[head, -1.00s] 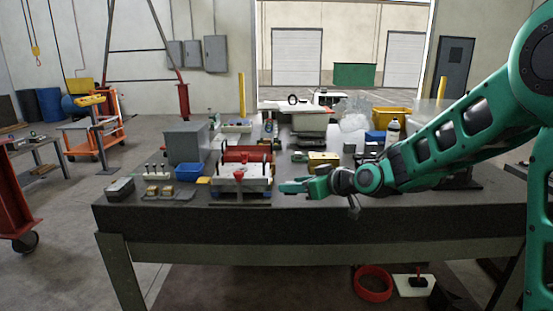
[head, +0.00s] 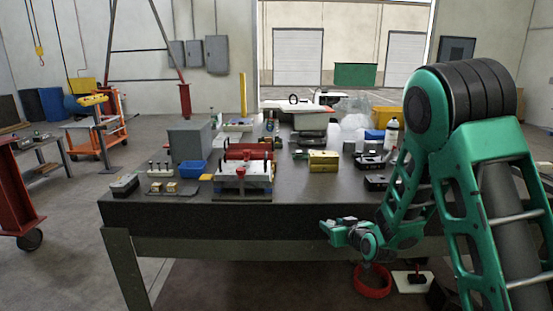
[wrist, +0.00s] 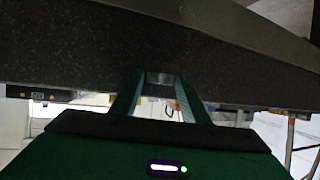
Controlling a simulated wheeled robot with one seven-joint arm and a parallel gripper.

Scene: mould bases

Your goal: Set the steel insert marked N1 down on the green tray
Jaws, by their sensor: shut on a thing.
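My gripper (head: 331,229) is in front of the table's front edge, lower than the tabletop, its fingers pointing left in the head view. In the wrist view its two green fingers are shut on a small grey metallic piece (wrist: 160,79), likely the steel insert. No N1 mark can be read on it. The dark underside or edge of the table fills the upper wrist view behind the fingers. I cannot make out a green tray in either view.
The dark table (head: 300,190) bears a red-and-white mould base (head: 243,180), a blue bin (head: 192,169), a grey block (head: 189,141) and a yellow block (head: 323,160). Its front middle is clear. A red ring (head: 372,281) lies on the floor below.

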